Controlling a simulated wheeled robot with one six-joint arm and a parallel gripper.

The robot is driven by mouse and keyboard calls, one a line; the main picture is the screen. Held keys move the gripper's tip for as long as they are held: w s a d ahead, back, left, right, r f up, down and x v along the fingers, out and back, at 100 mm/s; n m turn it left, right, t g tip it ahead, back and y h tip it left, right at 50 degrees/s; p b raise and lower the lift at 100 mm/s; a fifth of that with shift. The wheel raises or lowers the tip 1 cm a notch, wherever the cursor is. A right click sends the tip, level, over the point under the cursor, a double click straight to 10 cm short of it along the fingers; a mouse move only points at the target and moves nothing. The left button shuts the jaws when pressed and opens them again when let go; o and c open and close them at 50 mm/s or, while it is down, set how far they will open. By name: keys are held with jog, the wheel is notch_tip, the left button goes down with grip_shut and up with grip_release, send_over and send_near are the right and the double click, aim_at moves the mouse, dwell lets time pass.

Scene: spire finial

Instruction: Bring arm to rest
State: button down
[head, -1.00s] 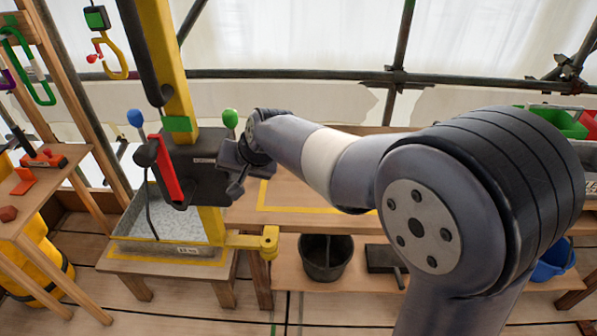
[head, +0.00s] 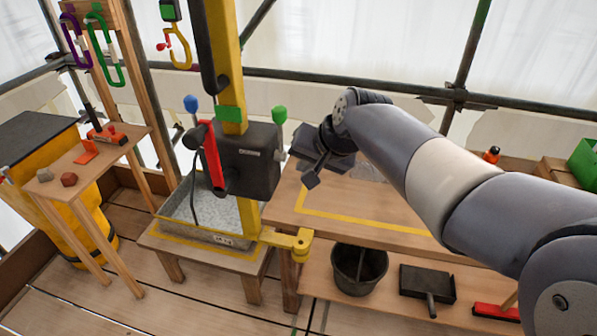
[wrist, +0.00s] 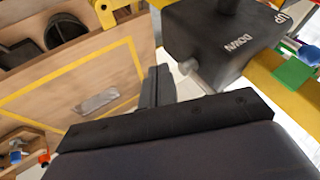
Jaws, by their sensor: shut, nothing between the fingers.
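My gripper (head: 309,169) is in the head view, dark grey and pointing down-left from my arm. It is right of the black winch box (head: 247,160) on the yellow post, above the near left part of the wooden bench (head: 283,213). In the wrist view my fingers (wrist: 158,86) are together with nothing between them. The black box, marked UP and DOWN (wrist: 225,40), lies just beyond them on the right. In the head view a small gap shows between gripper and box; whether they touch is hard to tell.
A red lever (head: 211,155) and blue and green knobs stick out from the box. A grey tray (head: 180,213) stands on a low stand below. A black bucket (head: 345,275) is on the lower shelf. A side table (head: 62,160) with small items stands left. The bench top right of my gripper looks mostly clear.

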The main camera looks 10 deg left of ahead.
jog(key=v, duration=0.4)
jog(key=shift+f, duration=0.1)
